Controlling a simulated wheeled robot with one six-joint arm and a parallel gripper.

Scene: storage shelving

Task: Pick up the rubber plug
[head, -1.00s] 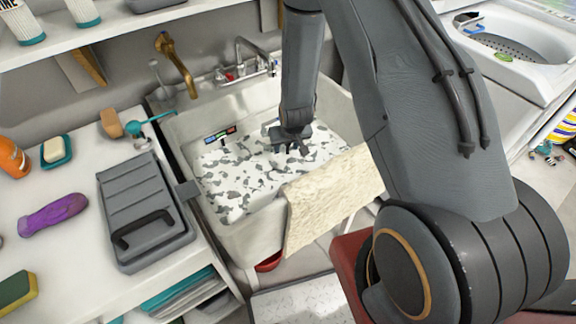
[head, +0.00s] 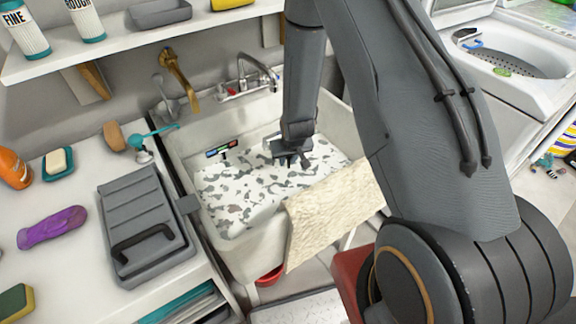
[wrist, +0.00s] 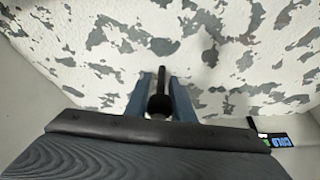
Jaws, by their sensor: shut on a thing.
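My gripper (head: 291,158) is down inside the sink (head: 250,232), above its white and grey mottled surface. In the wrist view my gripper (wrist: 160,95) shows two blue-grey fingers shut on a small black thing, which I take to be the rubber plug (wrist: 160,76). It points out between the fingers, with a thicker round part nearer the palm. In the head view the plug is hidden by my gripper. I cannot tell whether the plug touches the surface below it.
The tap (head: 250,75) stands at the sink's back edge. A small dark label with coloured marks (head: 222,149) is at the sink's left. A beige cloth (head: 330,208) hangs over the front rim. A grey case (head: 145,225) lies on the left counter.

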